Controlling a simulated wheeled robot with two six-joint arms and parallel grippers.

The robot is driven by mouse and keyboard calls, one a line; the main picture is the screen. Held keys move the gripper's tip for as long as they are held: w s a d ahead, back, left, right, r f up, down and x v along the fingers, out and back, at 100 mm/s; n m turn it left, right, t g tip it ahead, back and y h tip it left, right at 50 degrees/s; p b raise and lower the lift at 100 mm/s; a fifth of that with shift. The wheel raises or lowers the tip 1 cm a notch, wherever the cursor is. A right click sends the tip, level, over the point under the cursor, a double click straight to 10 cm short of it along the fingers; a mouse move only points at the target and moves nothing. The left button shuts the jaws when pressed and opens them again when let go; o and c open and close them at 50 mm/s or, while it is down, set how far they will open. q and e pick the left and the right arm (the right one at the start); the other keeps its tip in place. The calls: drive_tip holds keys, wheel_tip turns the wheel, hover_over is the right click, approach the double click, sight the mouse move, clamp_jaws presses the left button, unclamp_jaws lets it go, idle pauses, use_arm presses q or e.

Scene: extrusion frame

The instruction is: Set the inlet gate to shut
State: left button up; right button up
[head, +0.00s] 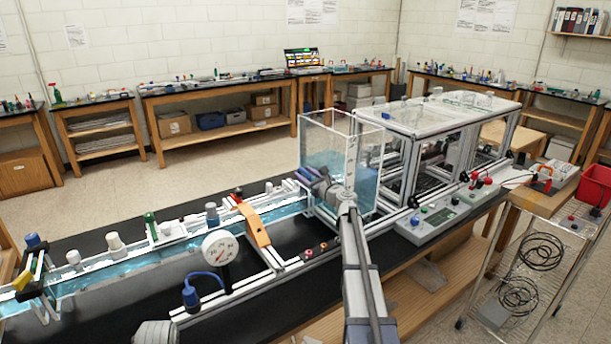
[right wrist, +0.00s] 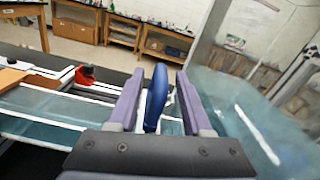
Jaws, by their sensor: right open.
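My right gripper (head: 312,180) is at the flume end beside the clear water tank (head: 328,150). In the right wrist view my right gripper (right wrist: 159,88) is open, with a blue lever handle (right wrist: 156,98) standing between its two fingers. The handle looks like that of the inlet gate; whether either finger touches it I cannot tell. In the head view the gripper hides it. The gate's plate cannot be made out. The water channel (head: 130,262) runs left from the tank.
An orange bracket (head: 253,222) spans the channel left of my gripper. A round white gauge (head: 220,247) stands in front of the channel. A control box (head: 432,225) is right of my arm. The tank wall is close to my gripper's right side.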

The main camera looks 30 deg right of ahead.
drive_tip(key=s, duration=0.7)
drive_tip(key=shift+s+d, duration=0.25)
drive_tip(key=shift+s, duration=0.15)
drive_tip(key=shift+w, duration=0.1)
